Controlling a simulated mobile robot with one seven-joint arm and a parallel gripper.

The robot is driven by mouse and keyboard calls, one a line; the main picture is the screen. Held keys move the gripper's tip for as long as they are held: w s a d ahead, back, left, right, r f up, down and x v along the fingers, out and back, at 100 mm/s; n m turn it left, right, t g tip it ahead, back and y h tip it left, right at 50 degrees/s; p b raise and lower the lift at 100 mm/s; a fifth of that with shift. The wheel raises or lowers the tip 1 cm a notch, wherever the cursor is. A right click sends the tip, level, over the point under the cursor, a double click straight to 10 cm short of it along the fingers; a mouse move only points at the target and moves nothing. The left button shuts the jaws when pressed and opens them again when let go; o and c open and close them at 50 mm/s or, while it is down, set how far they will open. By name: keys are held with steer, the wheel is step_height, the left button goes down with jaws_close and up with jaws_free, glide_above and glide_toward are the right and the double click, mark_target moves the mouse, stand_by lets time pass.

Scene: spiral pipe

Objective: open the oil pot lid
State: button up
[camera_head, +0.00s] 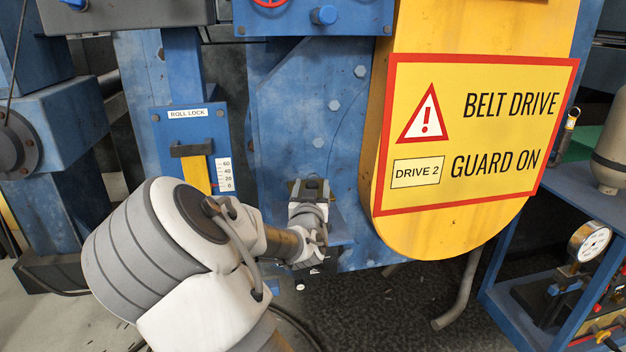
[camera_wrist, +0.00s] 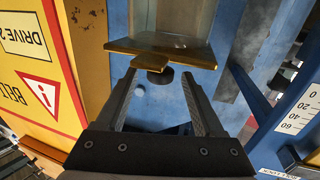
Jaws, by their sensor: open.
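The oil pot shows in the wrist view as a clear glass cylinder (camera_wrist: 172,18) at the top, with a brass plate (camera_wrist: 185,52) across its end. A smaller brass piece (camera_wrist: 148,61) and a round dark knob (camera_wrist: 160,76) sit at that plate. I take these for the lid and its knob. My gripper (camera_wrist: 158,78) is open, with one finger on each side of the knob and visible gaps between. In the head view my gripper (camera_head: 310,185) is in front of the blue machine frame, and I cannot make out the pot there.
A yellow belt guard (camera_head: 455,228) stands right of my gripper. A blue roll lock panel (camera_head: 160,135) with a scale is to the left. A blue cart (camera_head: 580,205) with a gauge (camera_head: 589,241) stands at the far right.

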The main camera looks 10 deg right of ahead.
steer(key=shift+x, duration=2.4)
steer(key=shift+s, duration=0.1)
jaws_close()
